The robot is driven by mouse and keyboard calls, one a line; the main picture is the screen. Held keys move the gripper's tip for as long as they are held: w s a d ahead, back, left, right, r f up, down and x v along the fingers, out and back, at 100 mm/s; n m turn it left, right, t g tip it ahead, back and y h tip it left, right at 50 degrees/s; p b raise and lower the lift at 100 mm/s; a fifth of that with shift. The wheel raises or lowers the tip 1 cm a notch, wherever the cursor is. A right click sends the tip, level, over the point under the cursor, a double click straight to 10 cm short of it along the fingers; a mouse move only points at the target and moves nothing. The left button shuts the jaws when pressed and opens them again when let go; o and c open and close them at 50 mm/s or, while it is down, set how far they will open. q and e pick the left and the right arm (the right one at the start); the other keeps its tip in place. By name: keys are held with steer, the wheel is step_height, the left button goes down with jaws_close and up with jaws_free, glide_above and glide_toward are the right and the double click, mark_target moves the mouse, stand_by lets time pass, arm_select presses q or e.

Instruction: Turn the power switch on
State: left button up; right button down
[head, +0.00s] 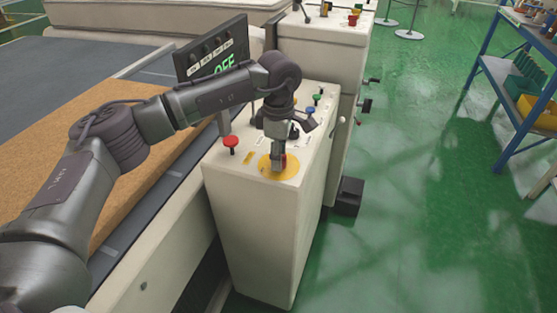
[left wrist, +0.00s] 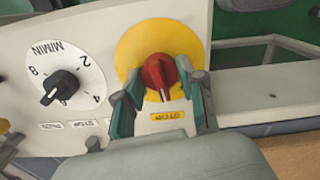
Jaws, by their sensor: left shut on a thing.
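The power switch (left wrist: 162,76) is a red rotary knob on a round yellow plate (left wrist: 132,45), seen in the left wrist view. In the head view the yellow plate (head: 266,164) lies on the top of the white control cabinet (head: 255,215). My left gripper (head: 279,165) points down at the plate. In the left wrist view its two fingers (left wrist: 163,100) are on either side of the red knob, shut on it. The display (head: 213,55) behind my arm reads "OFF". My right gripper is in neither view.
A red mushroom button (head: 231,142) stands on the same cabinet top, left of the plate. A black dial with numbers (left wrist: 64,85) is beside the switch. A brown board (head: 130,125) lies on the machine bed. A blue shelf (head: 520,110) stands right; green floor lies between.

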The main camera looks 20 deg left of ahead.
arm_select(q)
steer(key=m+b, duration=0.2)
steer(key=m, duration=0.3)
steer(key=shift+m, duration=0.3)
steer(key=m, duration=0.5)
steer(key=shift+r+b, duration=0.1)
steer(key=shift+b, duration=0.3)
steer(key=o, duration=1.1)
steer(key=shift+o, duration=0.2)
step_height(320, 180, up, 12)
